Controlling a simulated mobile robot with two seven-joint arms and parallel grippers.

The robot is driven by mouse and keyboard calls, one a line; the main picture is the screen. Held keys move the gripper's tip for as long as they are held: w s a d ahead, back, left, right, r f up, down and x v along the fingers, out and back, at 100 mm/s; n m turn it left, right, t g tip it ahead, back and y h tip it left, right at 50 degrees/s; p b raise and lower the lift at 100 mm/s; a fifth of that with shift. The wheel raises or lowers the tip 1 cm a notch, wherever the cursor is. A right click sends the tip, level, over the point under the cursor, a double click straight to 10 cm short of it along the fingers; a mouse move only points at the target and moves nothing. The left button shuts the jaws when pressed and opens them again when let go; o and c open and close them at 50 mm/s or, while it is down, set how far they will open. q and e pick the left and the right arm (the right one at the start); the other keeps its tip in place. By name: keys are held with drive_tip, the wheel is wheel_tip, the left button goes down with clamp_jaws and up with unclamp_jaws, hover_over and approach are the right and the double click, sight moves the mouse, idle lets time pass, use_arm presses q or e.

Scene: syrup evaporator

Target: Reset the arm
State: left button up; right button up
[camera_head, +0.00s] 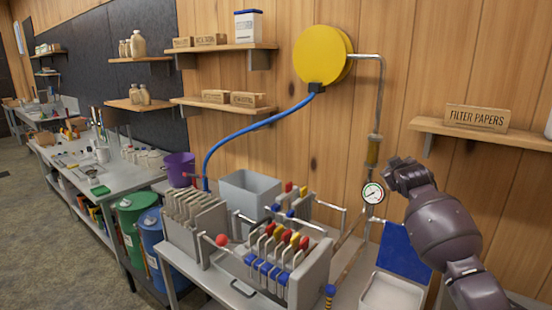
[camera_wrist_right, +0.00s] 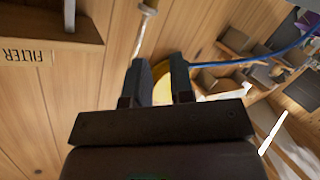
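My right arm comes in from the lower right of the head view, raised in front of the wooden wall. Its dark gripper (camera_head: 398,172) is beside the metal pipe, above and to the right of the round gauge (camera_head: 373,193). I cannot tell whether it touches the pipe. In the right wrist view the gripper (camera_wrist_right: 157,72) has its two fingers apart, with nothing held between them. The yellow disc (camera_wrist_right: 163,90) shows behind the gap. My left gripper is not in view.
A filter press (camera_head: 310,272) with coloured-handled plates stands on the bench below. A blue hose runs to the yellow disc (camera_head: 320,55). A shelf with a FILTER PAPERS block (camera_head: 476,118) is right of the gripper.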

drive_tip(key=s+a+f+t+y, duration=0.15)
drive_tip(key=s+a+f, duration=0.25)
drive_tip(key=s+f, duration=0.55)
drive_tip(key=s+a+f+t+y, duration=0.15)
drive_tip(key=s+a+f, duration=0.25)
drive_tip(key=s+f, duration=0.6)
drive_tip(key=s+f+m+g, duration=0.1)
drive_tip(key=s+f+g, duration=0.1)
drive_tip(key=s+f, duration=0.4)
drive_tip(key=s+f+m+g+b, duration=0.1)
drive_tip(key=s+f, duration=0.6)
drive_tip(key=s, duration=0.8)
drive_tip(key=s+f+m+g+b, duration=0.1)
drive_tip(key=s+f+g, duration=0.2)
drive_tip(key=s+f, duration=0.4)
drive_tip(key=s+d, duration=0.1)
drive_tip(key=s, duration=0.3)
drive_tip(key=shift+s+m+h, duration=0.15)
drive_tip(key=shift+m+h, duration=0.15)
